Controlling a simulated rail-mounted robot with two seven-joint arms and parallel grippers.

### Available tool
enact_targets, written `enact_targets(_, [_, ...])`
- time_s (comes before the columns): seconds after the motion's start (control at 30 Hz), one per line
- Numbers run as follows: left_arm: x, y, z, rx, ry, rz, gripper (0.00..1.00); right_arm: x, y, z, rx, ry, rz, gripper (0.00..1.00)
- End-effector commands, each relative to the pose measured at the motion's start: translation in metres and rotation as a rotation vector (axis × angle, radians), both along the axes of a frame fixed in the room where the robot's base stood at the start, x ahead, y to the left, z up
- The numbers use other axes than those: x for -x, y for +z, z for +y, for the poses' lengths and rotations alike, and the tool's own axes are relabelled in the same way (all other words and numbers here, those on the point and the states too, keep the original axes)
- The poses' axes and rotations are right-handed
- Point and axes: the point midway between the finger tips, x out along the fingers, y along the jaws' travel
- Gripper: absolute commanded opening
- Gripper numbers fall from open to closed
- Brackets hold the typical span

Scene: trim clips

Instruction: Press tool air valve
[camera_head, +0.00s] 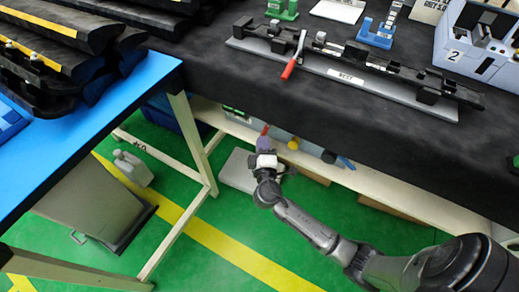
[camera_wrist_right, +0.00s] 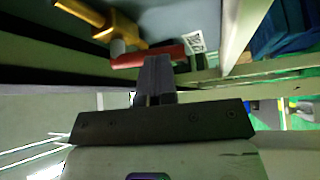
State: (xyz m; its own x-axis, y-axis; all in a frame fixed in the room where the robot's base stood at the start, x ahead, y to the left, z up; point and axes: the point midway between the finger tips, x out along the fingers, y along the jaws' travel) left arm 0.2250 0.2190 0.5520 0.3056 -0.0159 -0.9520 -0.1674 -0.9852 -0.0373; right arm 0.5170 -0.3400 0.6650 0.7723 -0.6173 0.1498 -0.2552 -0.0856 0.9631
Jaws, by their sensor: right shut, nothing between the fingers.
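My right gripper (camera_head: 264,146) reaches in under the front edge of the black bench, at the lower shelf. In the right wrist view its dark fingers (camera_wrist_right: 153,78) are closed together with nothing between them. Just beyond the fingertips in that view lies a red lever (camera_wrist_right: 150,57) beside a brass-yellow valve body (camera_wrist_right: 126,24). The fingertips overlap the lever's lower edge in the picture; I cannot tell whether they touch it. In the head view a small reddish piece (camera_head: 265,130) shows just above the gripper. My left gripper is not in view.
The black bench (camera_head: 400,150) overhangs the pale shelf (camera_head: 370,181). On the bench lie a long black fixture (camera_head: 345,72) with a red-handled tool (camera_head: 291,67). A blue-topped table (camera_head: 95,125) with stacked black trim stands left. The green floor is open below the gripper.

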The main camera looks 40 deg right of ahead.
Motion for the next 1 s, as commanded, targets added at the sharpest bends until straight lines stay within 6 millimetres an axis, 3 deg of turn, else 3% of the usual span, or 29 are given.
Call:
enact_targets(0.1, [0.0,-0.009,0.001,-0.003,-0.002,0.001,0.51,-0.002,-0.002,-0.004,-0.002,-0.012,0.0,0.0])
enact_targets(1.0, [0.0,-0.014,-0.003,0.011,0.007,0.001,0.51,-0.029,0.017,0.0,0.0,-0.021,0.002,0.0])
